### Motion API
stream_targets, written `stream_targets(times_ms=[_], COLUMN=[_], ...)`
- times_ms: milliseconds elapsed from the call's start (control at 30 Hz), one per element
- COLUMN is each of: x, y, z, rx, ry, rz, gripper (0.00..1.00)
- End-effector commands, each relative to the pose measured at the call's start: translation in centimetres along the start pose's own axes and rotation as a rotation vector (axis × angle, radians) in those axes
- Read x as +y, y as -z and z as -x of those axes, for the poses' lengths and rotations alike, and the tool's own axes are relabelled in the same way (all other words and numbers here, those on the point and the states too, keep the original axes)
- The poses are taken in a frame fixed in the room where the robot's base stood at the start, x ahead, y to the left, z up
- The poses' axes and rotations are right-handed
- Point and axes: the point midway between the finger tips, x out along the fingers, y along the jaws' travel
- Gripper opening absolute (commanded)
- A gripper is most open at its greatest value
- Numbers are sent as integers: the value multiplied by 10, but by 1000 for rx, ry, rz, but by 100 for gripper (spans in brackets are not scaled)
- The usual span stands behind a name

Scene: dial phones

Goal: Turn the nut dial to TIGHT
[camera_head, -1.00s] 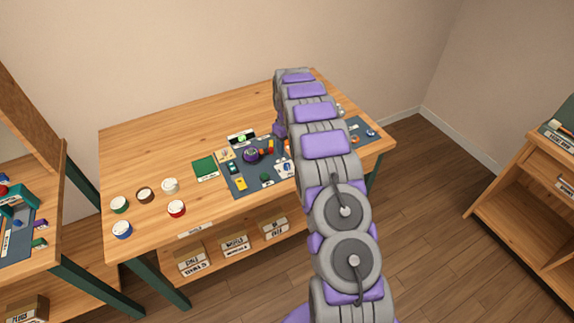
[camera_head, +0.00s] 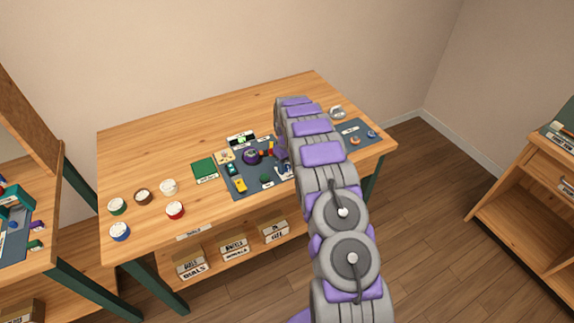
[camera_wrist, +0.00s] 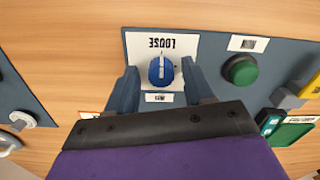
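The nut dial (camera_wrist: 160,71) is a round blue knob with a pale pointer line, on a white plate (camera_wrist: 137,45) in the wrist view. The plate reads LOOSE, upside down, above the knob; the pointer line faces that word. A small label (camera_wrist: 160,98) sits below the knob, too small to read surely. My gripper (camera_wrist: 161,76) is open, with one finger on each side of the knob and gaps showing; contact is not visible. In the head view the white plate (camera_head: 284,173) shows partly beside my arm, which hides my fingertips.
A green round button (camera_wrist: 240,70) sits right of the dial on the dark panel (camera_wrist: 285,55). A green block (camera_wrist: 291,134) and grey parts lie further right.

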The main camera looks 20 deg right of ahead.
Motion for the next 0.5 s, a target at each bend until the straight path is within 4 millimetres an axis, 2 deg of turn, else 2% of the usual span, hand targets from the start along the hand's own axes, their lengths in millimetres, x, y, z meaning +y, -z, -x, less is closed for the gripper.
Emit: stream_targets(times_ms=[67, 500], x=[0, 0], y=[0, 0], z=[0, 0], rx=[0, 0], ry=[0, 0], rz=[0, 0], gripper=[44, 2])
